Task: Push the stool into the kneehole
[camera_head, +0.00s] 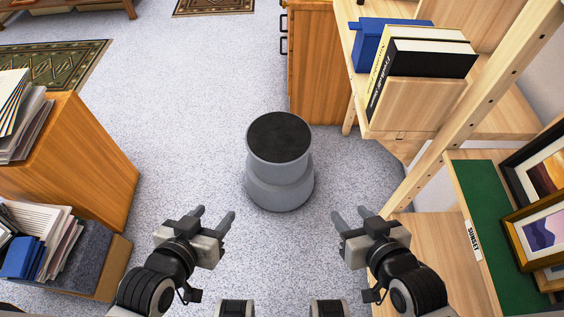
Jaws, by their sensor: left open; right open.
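A round grey stool (281,188) with a black top stands upright on the speckled floor in the middle of the head view. My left gripper (214,215) is open and empty, in front of the stool and to its left. My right gripper (351,215) is open and empty, in front of the stool and to its right. Neither gripper appears to touch it. A light wooden desk-like unit (403,103) stands to the right, with an orange wood drawer cabinet (318,65) beside it. The kneehole is not clearly visible; I cannot tell where its opening lies.
An orange wood cabinet (80,160) with papers stands at the left. At the right, framed prints (548,235) rest by a green mat (490,215). Patterned rugs (50,65) lie farther back. Floor left of and behind the stool is clear.

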